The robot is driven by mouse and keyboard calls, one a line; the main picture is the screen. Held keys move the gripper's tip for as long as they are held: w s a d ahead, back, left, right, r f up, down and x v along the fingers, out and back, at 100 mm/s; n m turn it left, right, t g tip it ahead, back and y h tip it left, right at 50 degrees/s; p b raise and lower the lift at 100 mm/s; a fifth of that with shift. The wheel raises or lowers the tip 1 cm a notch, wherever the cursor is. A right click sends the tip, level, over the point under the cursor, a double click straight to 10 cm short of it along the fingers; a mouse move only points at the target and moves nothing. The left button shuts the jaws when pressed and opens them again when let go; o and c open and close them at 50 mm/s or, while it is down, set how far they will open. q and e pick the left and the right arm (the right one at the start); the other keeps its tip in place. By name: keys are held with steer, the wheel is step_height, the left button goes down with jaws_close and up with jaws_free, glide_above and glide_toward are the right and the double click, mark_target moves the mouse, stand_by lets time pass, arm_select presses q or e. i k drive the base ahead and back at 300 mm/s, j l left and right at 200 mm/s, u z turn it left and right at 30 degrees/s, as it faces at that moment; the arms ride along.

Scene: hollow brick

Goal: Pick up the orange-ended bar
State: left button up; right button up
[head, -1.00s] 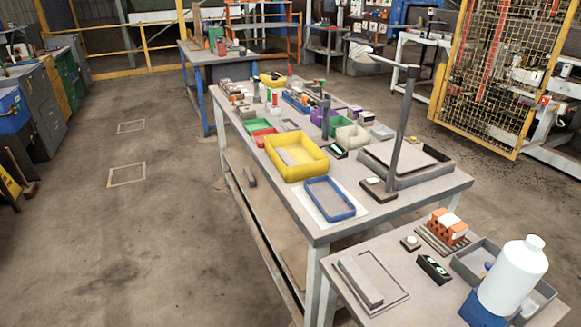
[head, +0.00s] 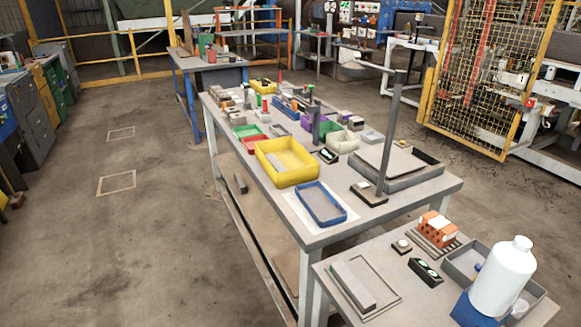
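I cannot make out a bar with orange ends. A plain grey bar (head: 353,285) lies inside a marked rectangle on the near table (head: 390,308). An orange hollow brick with white patches (head: 437,229) sits on a ribbed grey base at the near table's right. Neither of my grippers shows in the head view.
A blue-rimmed tray (head: 320,204) and a dark post (head: 390,135) stand on the long table. A white bottle (head: 502,277) stands by a grey bin (head: 466,263) at lower right. A yellow mesh fence (head: 482,75) is at right. Floor at left (head: 100,240) is open.

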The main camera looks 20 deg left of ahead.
mark_target(278, 166)
steer(key=j+z, duration=0.1)
steer(key=z, duration=0.3)
steer(key=j+z, duration=0.15)
steer(key=z, duration=0.25)
steer(key=j+z, duration=0.15)
steer(key=z, duration=0.25)
steer(key=j+z, duration=0.3)
steer(key=j, duration=0.15)
steer(key=k+j+z, duration=0.1)
steer(key=j+z, duration=0.2)
steer(key=k+j+z, duration=0.15)
steer(key=j, duration=0.2)
steer(key=j+z, duration=0.1)
steer(key=j, duration=0.25)
steer(key=k+j+z, duration=0.15)
steer(key=j, duration=0.15)
steer(key=k+j, duration=0.2)
steer(key=j, duration=0.25)
steer(key=k+j+z, duration=0.1)
steer(key=k+j, duration=0.15)
steer(key=j, duration=0.15)
steer(key=k+j, duration=0.2)
steer(key=j, duration=0.25)
steer(key=k+j+z, duration=0.1)
steer(key=k+j, duration=0.15)
steer(key=j, duration=0.15)
